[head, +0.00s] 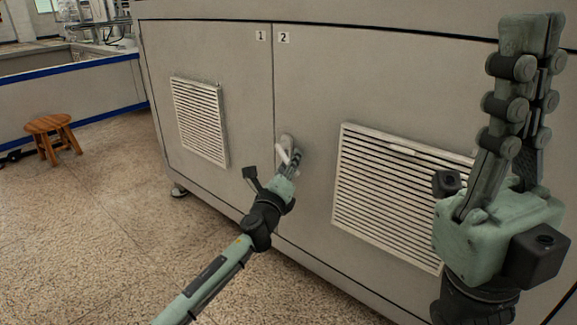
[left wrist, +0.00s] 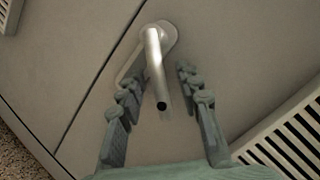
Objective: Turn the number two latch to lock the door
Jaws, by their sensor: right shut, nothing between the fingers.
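The number two latch is a silver lever handle (head: 286,142) on the door marked 2 (head: 310,85), near the seam with door 1. In the left wrist view the lever (left wrist: 154,62) points down and slightly right from its rounded base plate. My left gripper (head: 290,160) is at the latch. In the left wrist view its fingers (left wrist: 159,74) are spread, one on each side of the lever, with visible gaps. Whether either finger touches it is unclear. My right gripper (head: 531,22) is raised at the right, fingers together and pointing up, holding nothing.
Door 1 (head: 235,75) has a slatted vent (head: 200,115). Door 2 has a larger vent (head: 395,190) right of the latch. A wooden stool (head: 53,128) stands at the left. The speckled floor (head: 90,220) in front of the cabinet is clear.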

